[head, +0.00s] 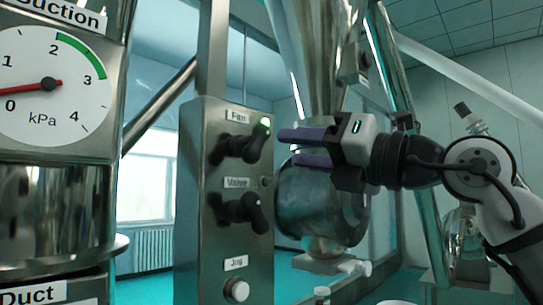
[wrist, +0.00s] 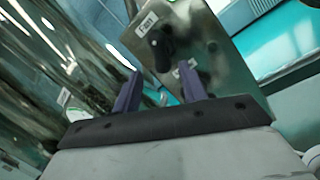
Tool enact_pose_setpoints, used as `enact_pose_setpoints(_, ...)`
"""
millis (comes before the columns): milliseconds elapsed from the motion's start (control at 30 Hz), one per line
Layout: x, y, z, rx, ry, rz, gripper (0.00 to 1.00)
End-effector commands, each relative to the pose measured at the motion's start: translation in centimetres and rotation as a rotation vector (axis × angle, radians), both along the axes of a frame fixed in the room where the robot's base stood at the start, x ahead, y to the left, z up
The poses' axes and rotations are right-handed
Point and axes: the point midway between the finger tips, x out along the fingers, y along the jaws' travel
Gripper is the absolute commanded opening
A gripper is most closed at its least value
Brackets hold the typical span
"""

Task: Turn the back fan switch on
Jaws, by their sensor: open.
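A steel control panel (head: 190,250) carries a black rotary switch (head: 243,147) labelled "Fan". The label and switch also show in the wrist view (wrist: 160,48), beyond the fingers. My gripper (head: 288,147) is open and empty, its purple fingers pointing left toward the Fan switch from the right. A gap shows between fingertips and switch in the head view. I cannot tell whether this is the back fan switch.
Below are a black "Valve" switch (head: 242,211) with a dark lamp and a pale "Jog" button (head: 236,290). A suction gauge (head: 55,85) stands at left, needle near 0. A metal vessel (head: 320,210) stands behind my gripper. A small box (head: 364,65) hangs farther back.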

Motion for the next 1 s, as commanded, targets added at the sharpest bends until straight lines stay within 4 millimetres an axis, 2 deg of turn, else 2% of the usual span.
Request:
enact_pose_setpoints(100,-1.4,-1.9,-0.6,0.003,-0.001,-0.003,0.42)
enact_pose_setpoints(300,-2.7,-3.5,-0.9,0.002,0.000,-0.001,0.42)
enact_pose_setpoints(1000,-2.9,-3.7,-0.9,0.001,0.001,0.000,0.42)
